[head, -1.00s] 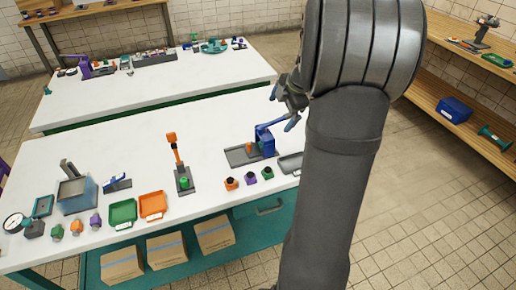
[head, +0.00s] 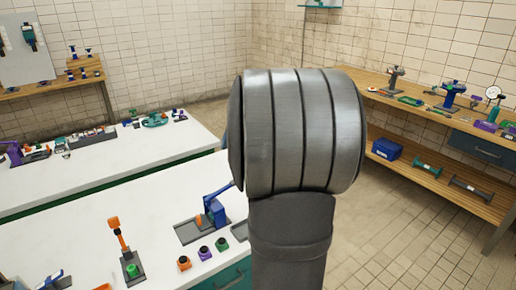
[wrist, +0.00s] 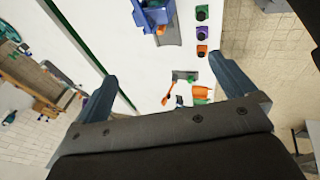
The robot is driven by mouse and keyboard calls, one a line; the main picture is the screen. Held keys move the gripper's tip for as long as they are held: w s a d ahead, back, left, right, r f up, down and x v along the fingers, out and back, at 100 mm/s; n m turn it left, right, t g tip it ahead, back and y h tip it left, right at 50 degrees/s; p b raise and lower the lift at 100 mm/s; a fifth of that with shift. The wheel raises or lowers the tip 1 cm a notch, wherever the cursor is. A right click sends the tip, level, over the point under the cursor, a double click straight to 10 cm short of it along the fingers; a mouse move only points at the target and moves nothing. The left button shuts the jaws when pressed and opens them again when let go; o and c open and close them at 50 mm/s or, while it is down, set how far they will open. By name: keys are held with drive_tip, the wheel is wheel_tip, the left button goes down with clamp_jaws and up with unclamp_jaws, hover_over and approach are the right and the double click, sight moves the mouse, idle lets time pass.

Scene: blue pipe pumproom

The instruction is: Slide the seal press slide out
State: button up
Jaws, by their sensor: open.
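The blue press (head: 215,208) stands on a grey base plate (head: 188,231) on the white bench, with a lever leaning up to the right. A small orange piece (head: 198,219) sits beside its post. I cannot make out a separate slide on it. In the wrist view the blue press (wrist: 155,14) is at the top edge, partly cut off, with its grey plate (wrist: 173,34) beside it. My gripper (wrist: 162,66) is open and empty, its fingers spread wide, apart from the press. In the head view the gripper is hidden behind my arm.
Small orange, purple and green pieces (head: 204,252) stand in a row in front of the press. An orange-handled lever tool (head: 122,245) stands to its left. Wooden shelving (head: 440,170) with tools lines the right wall. Bare white bench surface (head: 90,215) lies behind the lever tool.

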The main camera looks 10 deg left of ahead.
sight(197, 216)
drive_tip(key=c, duration=1)
drive_tip(key=a+f+h, duration=0.1)
drive_tip(key=a+f, duration=0.2)
drive_tip(key=a, duration=0.2)
drive_tip(key=a+f+h, duration=0.2)
drive_tip(key=a+f, duration=0.2)
drive_tip(key=a, duration=0.1)
drive_tip(key=a+f+g+h, duration=0.1)
drive_tip(key=a+f, duration=0.3)
drive_tip(key=a, duration=0.1)
drive_tip(key=shift+w+a, duration=0.3)
drive_tip(key=shift+c, duration=1.4)
wheel_tip(197, 216, down, 17)
drive_tip(key=shift+f, duration=0.15)
clamp_jaws()
